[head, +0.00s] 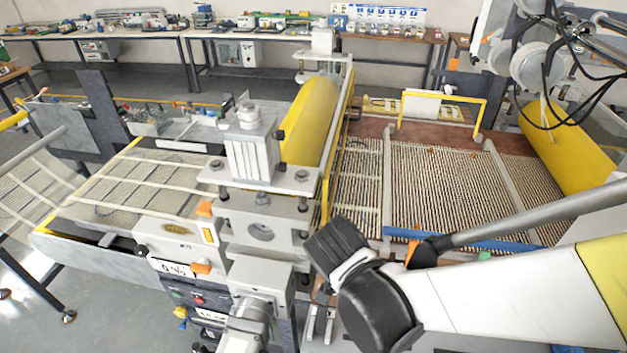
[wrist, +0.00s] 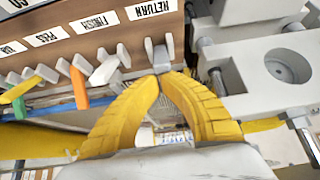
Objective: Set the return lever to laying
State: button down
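The return lever (wrist: 160,62) is a small light-grey lever below the white RETURN label (wrist: 152,8) on a brown panel in the wrist view. It has a grey piece on either side of its base. My gripper (wrist: 161,76) has two yellow fingers whose tips come together at the lever's lower end, touching it or very close. I cannot tell whether the lever is pinched between them. No marking for laying is readable. In the head view the lever and my fingers are hidden; my black wrist is right of the central machine column.
A grey block with a round hole (wrist: 290,68) stands close on the right. A yellow roller (head: 312,118) is behind in the head view.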

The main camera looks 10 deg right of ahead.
jog(key=w+d+r+p, duration=0.1)
jog(key=w+r, duration=0.1)
jog(key=w, duration=0.1)
jog(key=s+f+p+v, duration=0.1)
jog(key=p+v, duration=0.2)
jog(key=v, duration=0.6)
jog(key=shift+s+a, duration=0.35)
jog(key=shift+s, duration=0.1)
